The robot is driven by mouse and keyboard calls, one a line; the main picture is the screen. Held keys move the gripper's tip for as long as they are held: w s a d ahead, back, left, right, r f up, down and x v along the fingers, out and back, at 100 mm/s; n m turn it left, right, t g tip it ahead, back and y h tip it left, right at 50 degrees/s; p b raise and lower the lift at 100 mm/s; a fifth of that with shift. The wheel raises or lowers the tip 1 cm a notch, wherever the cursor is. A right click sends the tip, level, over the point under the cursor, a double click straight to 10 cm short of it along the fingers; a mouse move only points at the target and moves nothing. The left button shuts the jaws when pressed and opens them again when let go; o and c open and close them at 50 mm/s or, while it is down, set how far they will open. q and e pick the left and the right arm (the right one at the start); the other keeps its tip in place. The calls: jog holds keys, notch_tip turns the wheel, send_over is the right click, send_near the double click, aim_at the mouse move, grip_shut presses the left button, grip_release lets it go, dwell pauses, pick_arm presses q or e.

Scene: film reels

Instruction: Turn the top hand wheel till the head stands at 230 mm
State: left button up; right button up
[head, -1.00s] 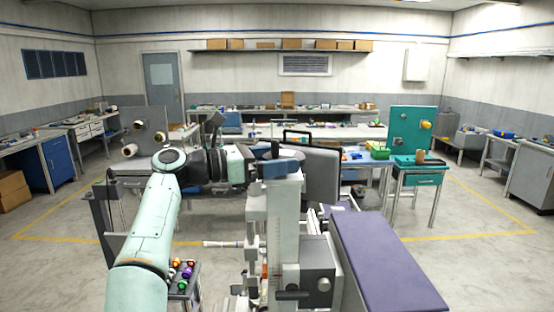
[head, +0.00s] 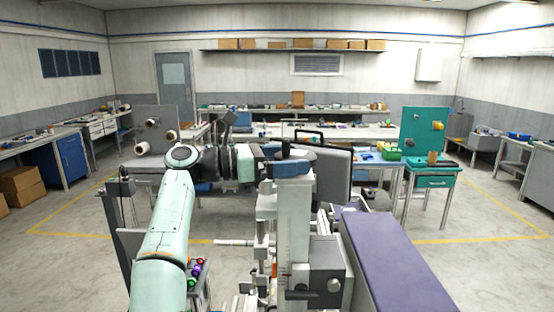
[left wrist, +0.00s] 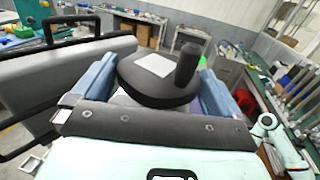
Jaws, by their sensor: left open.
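My left gripper (head: 300,168) is at the top of a pale upright column (head: 293,235) in the head view. Its blue fingers show there from the side and hide most of what sits on the column. In the left wrist view my left gripper (left wrist: 160,88) is open. Its blue fingers stand apart on either side of a black round hand wheel (left wrist: 140,88) with a pale square patch and an upright black knob. Whether the fingers touch the wheel I cannot tell. A grey head block (head: 325,270) with a round knob sits low on the column. The scale reading is too small to tell.
A purple-topped bench (head: 385,260) lies right of the column. A large grey panel (head: 335,178) with a black handle stands just behind the gripper. A dark post (head: 118,220) stands at left. Open floor lies beyond, with worktables along the walls.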

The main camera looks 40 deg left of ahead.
pick_arm(q)
jog(key=v, duration=1.3)
jog(key=shift+s+a, duration=0.15)
